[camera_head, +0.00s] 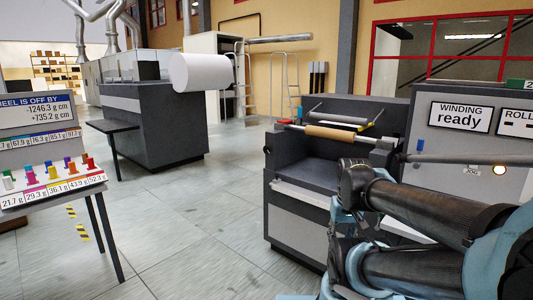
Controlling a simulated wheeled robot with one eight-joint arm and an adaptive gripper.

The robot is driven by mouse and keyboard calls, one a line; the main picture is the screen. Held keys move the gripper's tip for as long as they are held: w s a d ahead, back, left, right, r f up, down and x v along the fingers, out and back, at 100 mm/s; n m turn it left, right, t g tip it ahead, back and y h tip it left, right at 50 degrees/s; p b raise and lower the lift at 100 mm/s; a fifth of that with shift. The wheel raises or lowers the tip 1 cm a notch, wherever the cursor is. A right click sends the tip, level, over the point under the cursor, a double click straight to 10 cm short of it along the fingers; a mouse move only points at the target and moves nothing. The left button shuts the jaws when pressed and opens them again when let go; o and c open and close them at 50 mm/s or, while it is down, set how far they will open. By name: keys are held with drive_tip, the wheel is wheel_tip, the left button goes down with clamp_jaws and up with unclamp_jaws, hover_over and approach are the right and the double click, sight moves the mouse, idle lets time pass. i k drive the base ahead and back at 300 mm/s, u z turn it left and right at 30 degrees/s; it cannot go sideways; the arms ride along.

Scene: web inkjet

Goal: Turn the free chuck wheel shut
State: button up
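The winding machine (300,205) stands at centre right, a dark grey box with an open top. A brown core (335,133) lies across its top on a shaft, with a grey roller (338,117) behind it. A small dark round part (267,150) sits on its left side; I cannot tell if it is a chuck wheel. No wheel is clearly identifiable, and my arm hides the machine's lower right. My arm enters from the lower right, folded in front of the machine. My gripper does not show.
A grey panel (450,127) at right carries a sign (460,117) reading "WINDING ready" and a lit lamp (498,170). A table (50,198) with coloured weights stands at left. A white roll (200,73) juts from another machine (150,128). The floor between is clear.

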sight(266, 149)
drive_tip(key=i, duration=0.85)
